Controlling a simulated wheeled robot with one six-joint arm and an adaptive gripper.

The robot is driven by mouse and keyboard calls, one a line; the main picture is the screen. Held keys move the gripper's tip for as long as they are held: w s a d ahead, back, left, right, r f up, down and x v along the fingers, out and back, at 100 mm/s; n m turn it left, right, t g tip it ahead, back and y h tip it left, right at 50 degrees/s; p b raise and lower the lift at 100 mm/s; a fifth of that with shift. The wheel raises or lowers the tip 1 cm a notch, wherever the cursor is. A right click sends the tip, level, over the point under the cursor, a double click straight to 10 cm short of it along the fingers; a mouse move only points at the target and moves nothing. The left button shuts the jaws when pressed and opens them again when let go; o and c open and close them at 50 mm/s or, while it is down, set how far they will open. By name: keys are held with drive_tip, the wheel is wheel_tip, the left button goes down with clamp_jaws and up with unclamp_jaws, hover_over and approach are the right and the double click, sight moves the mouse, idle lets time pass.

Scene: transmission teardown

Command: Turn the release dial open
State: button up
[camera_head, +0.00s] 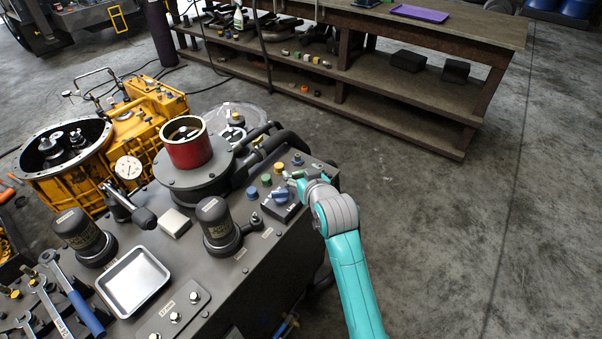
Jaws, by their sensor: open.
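A blue knob (281,195), which looks like the release dial, sits on a small dark block on top of the dark grey machine (262,262). I cannot read the dial's setting. My gripper (291,181) is at the end of the teal and grey arm, just above and right of the blue knob in the picture. Its jaws are open and small in view. I cannot tell whether a finger touches the knob. Part of the block's right side is hidden by my gripper.
Green, yellow and blue caps (266,180) stand close behind the knob. A red cylinder (188,150), black canisters (217,225) and a silver tray (133,281) crowd the machine's top. A workbench (420,92) stands behind. The floor (470,240) at right is clear.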

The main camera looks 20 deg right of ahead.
drive_tip(key=shift+w+f, duration=0.1)
drive_tip(key=shift+w, duration=0.05)
drive_tip(key=c, duration=1.2)
drive_tip(key=shift+o, duration=0.2)
drive_tip(key=shift+d+y, duration=0.1)
drive_tip(key=shift+y, duration=0.2)
drive_tip(key=shift+n, duration=0.4)
drive_tip(key=shift+n+g+y, duration=0.4)
drive_tip(key=shift+n+y, duration=0.8)
drive_tip(key=shift+y, duration=0.4)
